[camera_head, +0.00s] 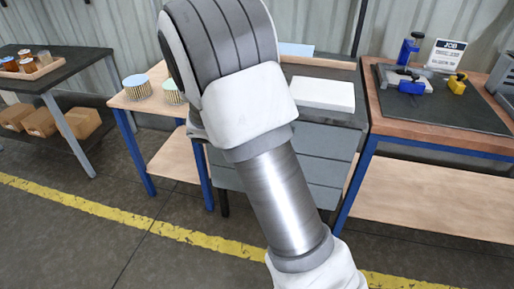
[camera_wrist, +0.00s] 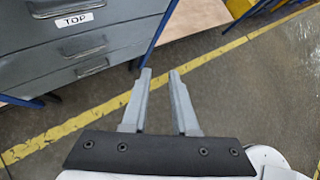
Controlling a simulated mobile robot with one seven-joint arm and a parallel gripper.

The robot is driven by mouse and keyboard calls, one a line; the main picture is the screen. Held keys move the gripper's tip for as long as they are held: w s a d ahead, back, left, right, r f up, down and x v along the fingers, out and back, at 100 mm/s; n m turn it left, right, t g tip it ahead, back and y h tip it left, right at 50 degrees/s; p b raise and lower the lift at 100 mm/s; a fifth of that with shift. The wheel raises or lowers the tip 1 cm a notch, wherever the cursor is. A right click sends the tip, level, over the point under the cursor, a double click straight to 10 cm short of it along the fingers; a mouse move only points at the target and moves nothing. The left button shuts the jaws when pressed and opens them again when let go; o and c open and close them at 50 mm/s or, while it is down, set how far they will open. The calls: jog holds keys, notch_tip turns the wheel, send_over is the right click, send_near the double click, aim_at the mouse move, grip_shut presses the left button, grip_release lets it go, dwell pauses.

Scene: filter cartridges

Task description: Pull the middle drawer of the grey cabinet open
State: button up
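The grey cabinet (camera_head: 325,140) stands in the middle of the head view, partly hidden behind my arm. In the wrist view its drawer fronts (camera_wrist: 30,65) fill the upper left. A white label reading TOP (camera_wrist: 74,19) is on the upper drawer, below a handle cut by the frame edge. A second handle (camera_wrist: 86,50) sits below it, taken as the middle drawer's, and a third handle (camera_wrist: 92,68) lower down. The drawers look shut. My gripper (camera_wrist: 160,71) is open and empty, apart from the cabinet and to the right of its handles. My gripper is not clearly visible in the head view.
A wooden-topped bench (camera_head: 440,139) with blue legs stands right of the cabinet. A smaller table (camera_head: 135,104) with striped cylinders is to its left. A dark table (camera_head: 70,75) with a tray is at far left. Open floor (camera_wrist: 230,95) with a yellow line lies in front.

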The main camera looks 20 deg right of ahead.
jog(key=w+a+f+n+t+h+b, duration=0.2)
jog(key=w+f+n+t+b, duration=0.3)
jog(key=f+n, duration=0.6)
jog(key=w+a+f+n+t+h+b, duration=0.1)
jog(key=w+a+f+n+t+b, duration=0.1)
jog(key=w+f+n, duration=0.9)
jog(key=w+d+f+b, duration=0.1)
jog(key=d+f, duration=0.1)
jog(key=d, duration=0.2)
jog(key=w+d+f+m+b, duration=0.1)
jog(key=w+d+b, duration=0.1)
jog(key=d, duration=0.3)
jog(key=w+d+f+m+b, duration=0.1)
jog(key=d+f, duration=0.1)
jog(key=d, duration=0.3)
jog(key=shift+w+d+f+b, duration=0.15)
jog(key=shift+w+f+b, duration=0.15)
jog(key=shift+w+b, duration=0.05)
grip_shut()
